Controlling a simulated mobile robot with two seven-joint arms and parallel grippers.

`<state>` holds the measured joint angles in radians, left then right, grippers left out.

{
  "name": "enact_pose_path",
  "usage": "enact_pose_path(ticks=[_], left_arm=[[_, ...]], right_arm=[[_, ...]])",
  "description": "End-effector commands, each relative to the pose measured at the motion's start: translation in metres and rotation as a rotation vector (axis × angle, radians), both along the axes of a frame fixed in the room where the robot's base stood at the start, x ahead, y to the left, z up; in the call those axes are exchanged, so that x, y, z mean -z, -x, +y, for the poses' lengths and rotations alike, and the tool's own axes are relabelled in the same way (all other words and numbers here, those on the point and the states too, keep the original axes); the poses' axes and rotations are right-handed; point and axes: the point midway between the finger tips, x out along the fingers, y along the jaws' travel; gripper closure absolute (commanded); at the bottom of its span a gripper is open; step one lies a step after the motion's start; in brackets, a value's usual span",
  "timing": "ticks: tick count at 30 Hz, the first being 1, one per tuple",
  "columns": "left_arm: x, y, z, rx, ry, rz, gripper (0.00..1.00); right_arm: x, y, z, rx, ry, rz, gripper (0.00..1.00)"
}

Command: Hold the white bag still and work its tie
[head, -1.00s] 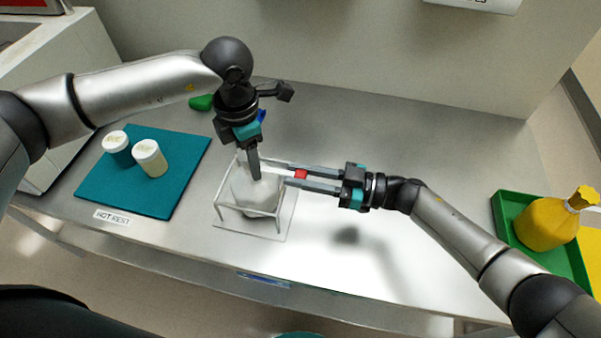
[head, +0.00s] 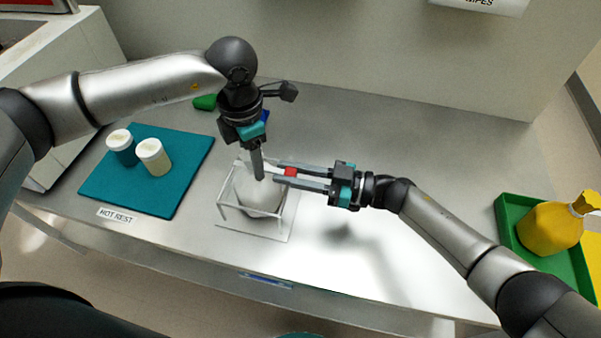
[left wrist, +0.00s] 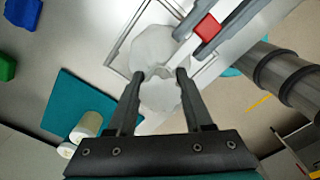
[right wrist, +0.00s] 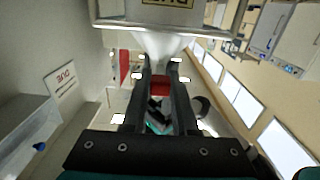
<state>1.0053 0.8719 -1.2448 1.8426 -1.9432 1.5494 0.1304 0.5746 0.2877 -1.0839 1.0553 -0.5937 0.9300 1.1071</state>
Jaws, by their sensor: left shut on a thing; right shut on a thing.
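The white bag (head: 257,200) sits in a clear open-frame stand (head: 285,225) on the steel bench. It also shows in the left wrist view (left wrist: 150,52) and the right wrist view (right wrist: 160,45). My left gripper (head: 259,177) comes down from above and is shut on the bag's gathered top. The red tie (head: 290,172) is between the fingers of my right gripper (head: 275,174), which reaches in level from the right, its tips beside the bag's neck. The tie also shows in the left wrist view (left wrist: 207,28). I cannot tell whether the tie touches the neck.
A teal mat (head: 180,190) labelled HOT REST lies left, with two white-capped jars (head: 154,156). A green object (head: 205,102) and a blue one lie behind my left arm. A yellow bag (head: 550,228) stands in a green tray (head: 510,225) at right. The bench front right is clear.

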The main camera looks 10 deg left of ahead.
Motion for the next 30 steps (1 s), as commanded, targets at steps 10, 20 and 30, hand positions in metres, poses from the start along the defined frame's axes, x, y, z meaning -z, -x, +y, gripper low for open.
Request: enact_pose_path(ticks=[10,20,30], left_arm=[[0.000,0.000,0.000,0.001,0.001,-0.001,1.00],[0.000,0.000,0.000,0.000,0.001,-0.001,1.00],[0.000,0.000,0.000,0.000,0.000,-0.001,1.00]], right_arm=[[0.000,0.000,-0.001,0.001,0.000,0.000,0.58],[0.000,0.000,-0.001,0.000,0.000,0.000,0.43],[0.001,-0.001,-0.039,0.003,0.003,0.000,0.43]])
